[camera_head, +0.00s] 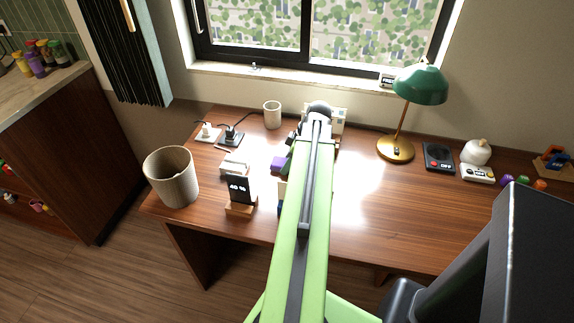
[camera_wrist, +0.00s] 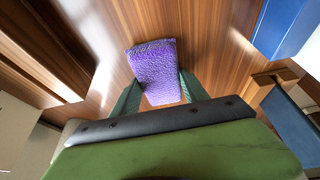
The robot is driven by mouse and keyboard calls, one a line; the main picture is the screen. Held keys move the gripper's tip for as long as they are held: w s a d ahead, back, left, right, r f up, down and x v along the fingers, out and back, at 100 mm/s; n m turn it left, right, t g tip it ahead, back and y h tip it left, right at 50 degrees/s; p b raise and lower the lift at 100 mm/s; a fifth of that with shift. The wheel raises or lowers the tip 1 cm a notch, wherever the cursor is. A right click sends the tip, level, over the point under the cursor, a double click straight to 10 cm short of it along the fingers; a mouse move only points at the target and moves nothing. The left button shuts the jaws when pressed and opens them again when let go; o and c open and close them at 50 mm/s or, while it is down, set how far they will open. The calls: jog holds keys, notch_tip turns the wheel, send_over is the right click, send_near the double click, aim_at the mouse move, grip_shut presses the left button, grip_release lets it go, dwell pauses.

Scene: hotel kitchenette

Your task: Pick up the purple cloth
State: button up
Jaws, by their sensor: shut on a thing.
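The purple cloth (camera_wrist: 153,65) is a textured, folded-looking block in the wrist view. It sits between the two green fingers of my gripper (camera_wrist: 157,88), which is shut on it. In the head view, part of the purple cloth (camera_head: 278,163) shows just left of my green arm, over the desk. My arm hides most of the gripper and the rest of the cloth there. I cannot tell whether the cloth touches the desk.
On the wooden desk (camera_head: 430,222), a black display stand (camera_head: 241,189) and a white stack (camera_head: 234,164) are left of my arm. A woven bin (camera_head: 171,177) stands at the left end. A green lamp (camera_head: 420,84) stands right. The desk's front right is clear.

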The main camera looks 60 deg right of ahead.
jog(key=shift+r+p, duration=0.6)
notch_tip(320, 180, up, 4)
jog(key=p, duration=0.4)
jog(key=s+r+p, duration=0.5)
jog(key=s, duration=0.6)
jog(key=shift+s+a+r+p, duration=0.35)
jog(key=shift+a+r+p, duration=0.05)
jog(key=o, duration=0.8)
jog(key=c, duration=0.5)
